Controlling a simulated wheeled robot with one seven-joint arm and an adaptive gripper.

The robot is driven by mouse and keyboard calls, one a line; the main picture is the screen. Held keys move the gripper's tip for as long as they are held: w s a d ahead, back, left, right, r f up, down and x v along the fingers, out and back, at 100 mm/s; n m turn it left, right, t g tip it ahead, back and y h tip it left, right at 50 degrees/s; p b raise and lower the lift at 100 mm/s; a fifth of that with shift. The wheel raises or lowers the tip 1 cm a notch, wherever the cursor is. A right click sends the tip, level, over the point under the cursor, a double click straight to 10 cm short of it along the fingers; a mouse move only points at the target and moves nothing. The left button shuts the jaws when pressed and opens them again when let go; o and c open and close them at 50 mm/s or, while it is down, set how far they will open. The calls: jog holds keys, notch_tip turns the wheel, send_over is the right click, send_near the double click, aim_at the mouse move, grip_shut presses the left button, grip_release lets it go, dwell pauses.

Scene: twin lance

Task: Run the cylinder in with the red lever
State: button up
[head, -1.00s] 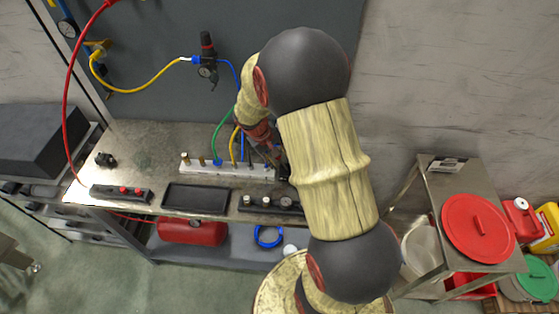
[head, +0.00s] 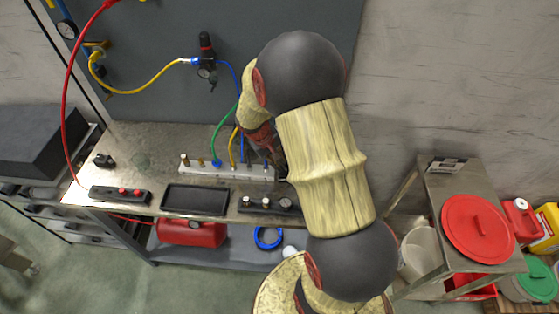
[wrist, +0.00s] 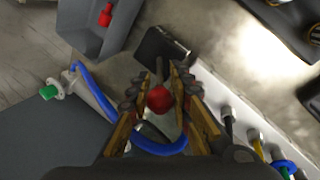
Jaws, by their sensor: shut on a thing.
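My gripper (wrist: 163,100) has its two fingers on either side of a round red knob, which I take as the red lever (wrist: 159,99). It is shut on this knob. A dark stem shows just beyond the knob. A pale rod-like part (wrist: 95,98), perhaps the cylinder, lies left of the gripper with a blue hose (wrist: 160,147) looping from its end to below the fingers. A green piece (wrist: 48,91) is beside its end. In the head view my arm hides the lever and cylinder, and my fingertips are not clear.
A white manifold (head: 235,172) with several hoses stands on the metal bench (head: 145,143) beside my gripper. A black tray (head: 195,200) and a button box (head: 120,195) are toward the front left. A stand with a red lid (head: 478,228) is at right.

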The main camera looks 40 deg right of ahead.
grip_shut()
